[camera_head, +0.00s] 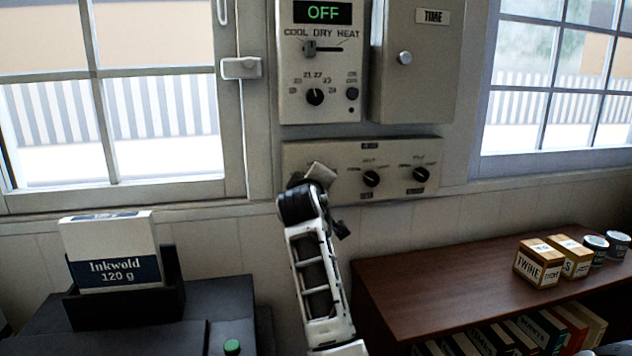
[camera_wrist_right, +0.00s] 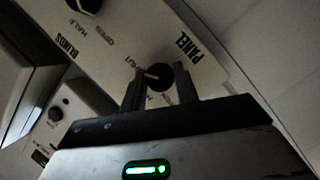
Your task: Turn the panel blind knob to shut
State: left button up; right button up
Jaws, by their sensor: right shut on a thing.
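The blinds panel (camera_head: 400,154) is a beige wall plate with a row of dark knobs. My right gripper (camera_head: 318,178) is at its left end and hides the left knob in the head view. In the right wrist view, the panel appears upside down, and the black panel blind knob (camera_wrist_right: 158,77) sits between the fingers of my right gripper (camera_wrist_right: 160,90), which is shut on it. The knob's pale pointer line points left in that view, roughly toward a partly hidden label ending in "HUT". The word PANEL is printed close by. My left gripper is not in view.
The middle knob (camera_head: 371,178) and right knob (camera_head: 420,174) are close beside my gripper. Above are a thermostat unit (camera_head: 320,75) reading OFF and a grey box (camera_head: 418,70). A brown shelf (camera_head: 430,275) with boxes stands right; an Inkwold box (camera_head: 112,250) stands left.

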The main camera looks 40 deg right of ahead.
dwell(0.4)
jog(key=o, duration=1)
jog(key=shift+c, duration=0.2)
pick_arm(q)
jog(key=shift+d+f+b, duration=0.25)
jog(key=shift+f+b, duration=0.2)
jog(key=shift+b, duration=0.7)
pick_arm(e)
jog(key=v, duration=1.6)
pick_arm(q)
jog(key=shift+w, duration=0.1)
